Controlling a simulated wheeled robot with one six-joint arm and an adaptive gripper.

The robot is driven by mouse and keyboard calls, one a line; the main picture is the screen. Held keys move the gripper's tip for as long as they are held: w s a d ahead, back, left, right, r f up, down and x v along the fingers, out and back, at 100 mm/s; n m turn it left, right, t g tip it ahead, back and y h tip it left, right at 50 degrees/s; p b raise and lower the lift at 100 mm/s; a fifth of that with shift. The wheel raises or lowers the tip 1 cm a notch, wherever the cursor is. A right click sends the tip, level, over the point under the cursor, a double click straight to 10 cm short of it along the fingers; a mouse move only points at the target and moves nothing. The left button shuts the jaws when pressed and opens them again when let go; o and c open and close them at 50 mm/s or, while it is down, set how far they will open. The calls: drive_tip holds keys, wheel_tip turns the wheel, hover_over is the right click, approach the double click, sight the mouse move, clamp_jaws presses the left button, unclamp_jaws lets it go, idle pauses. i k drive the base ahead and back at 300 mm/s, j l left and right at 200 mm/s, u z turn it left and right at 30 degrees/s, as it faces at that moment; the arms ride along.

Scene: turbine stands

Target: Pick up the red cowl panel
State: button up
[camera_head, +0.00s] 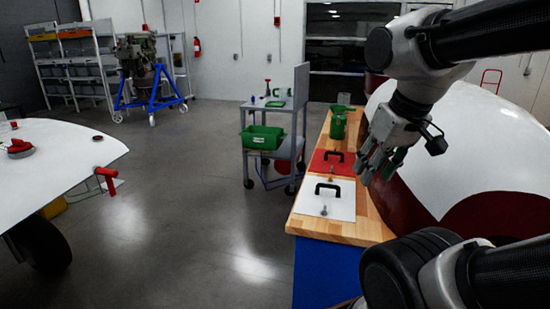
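The red cowl panel (318,165) lies flat on the wooden workbench (371,222), with a black handle on top. A white panel (338,206) with a similar black handle lies in front of it. My gripper (376,168) hangs above the bench, just right of the red panel in the picture, with its fingers pointing down. The fingers look spread, with nothing visible between them. It seems apart from the panel, but the exact height gap is hard to judge. The panel's right edge is near or behind the gripper.
A green container (338,126) stands at the bench's far end. A large white and dark red cowling (480,150) is close on the right. A grey cart (296,125) with a green bin (262,138) stands behind left. The floor left of the bench is clear.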

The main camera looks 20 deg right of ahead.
sight(322, 162)
drive_tip(key=i+j+u, duration=0.15)
drive_tip(key=u, duration=0.25)
drive_tip(key=i+u, duration=0.25)
drive_tip(key=u, duration=0.15)
drive_tip(key=i+u, duration=0.25)
drive_tip(key=u, duration=0.15)
drive_tip(key=i+j+u, duration=0.15)
drive_tip(key=i, duration=0.6)
drive_tip(key=i+z, duration=0.25)
drive_tip(key=z, duration=0.2)
drive_tip(key=i+j+z, duration=0.1)
drive_tip(key=i+z, duration=0.2)
drive_tip(key=z, duration=0.15)
drive_tip(key=i+z, duration=0.2)
drive_tip(key=z, duration=0.3)
drive_tip(key=i+j+z, duration=0.1)
drive_tip(key=z, duration=0.4)
drive_tip(key=i+j+z, duration=0.15)
drive_tip(key=z, duration=0.35)
drive_tip(key=i+j+z, duration=0.25)
drive_tip(key=z, duration=0.2)
drive_tip(key=i+j+z, duration=0.2)
drive_tip(key=j+z, duration=0.15)
